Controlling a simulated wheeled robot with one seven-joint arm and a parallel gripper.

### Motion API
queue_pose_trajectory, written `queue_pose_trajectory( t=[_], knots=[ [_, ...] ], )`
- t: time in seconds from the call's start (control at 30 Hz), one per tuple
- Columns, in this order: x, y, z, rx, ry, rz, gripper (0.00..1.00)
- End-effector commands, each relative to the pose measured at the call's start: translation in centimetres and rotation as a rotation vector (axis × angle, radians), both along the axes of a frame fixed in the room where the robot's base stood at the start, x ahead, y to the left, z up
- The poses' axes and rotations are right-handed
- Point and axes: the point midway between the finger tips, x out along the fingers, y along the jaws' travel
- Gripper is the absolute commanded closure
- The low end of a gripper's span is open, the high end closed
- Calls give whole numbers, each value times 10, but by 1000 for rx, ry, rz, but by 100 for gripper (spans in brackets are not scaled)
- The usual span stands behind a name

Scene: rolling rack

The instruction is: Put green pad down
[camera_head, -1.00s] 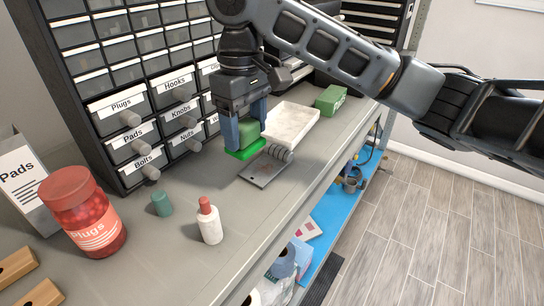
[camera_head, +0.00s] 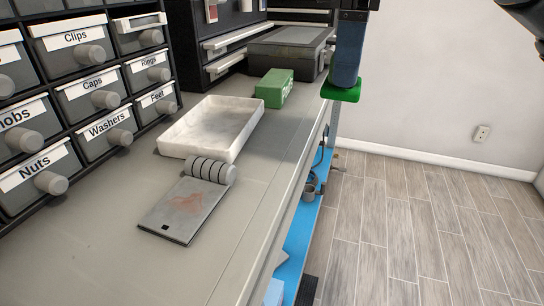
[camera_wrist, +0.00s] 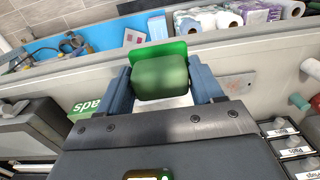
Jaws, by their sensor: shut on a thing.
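My gripper (camera_head: 346,75) is shut on the green pad (camera_head: 341,93), a bright green plate with a darker green block behind it. In the head view it is at the upper right, the pad hanging at the counter's right edge and overlapping the wall; its height is hard to judge. In the wrist view, the gripper's blue fingers (camera_wrist: 162,85) flank the darker block of the pad (camera_wrist: 158,50). The rest of the gripper is cut off at the top of the head view.
A white tray (camera_head: 168,139) stands on the grey counter (camera_head: 110,262). A metal plate with a ribbed roller (camera_head: 182,212) lies in front of it. A green box (camera_head: 273,88) and a grey case (camera_head: 258,48) stand behind. Labelled drawers (camera_head: 97,99) line the left. A blue shelf (camera_head: 301,240) is below.

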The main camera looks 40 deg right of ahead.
Motion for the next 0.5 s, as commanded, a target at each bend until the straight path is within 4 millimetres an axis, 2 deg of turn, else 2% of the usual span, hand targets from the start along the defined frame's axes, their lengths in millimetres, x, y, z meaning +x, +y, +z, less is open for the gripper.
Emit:
queue_pose_trajectory(
  t=[0.5],
  knots=[
    [43,86,-58,3,2,5,58]
  ],
)
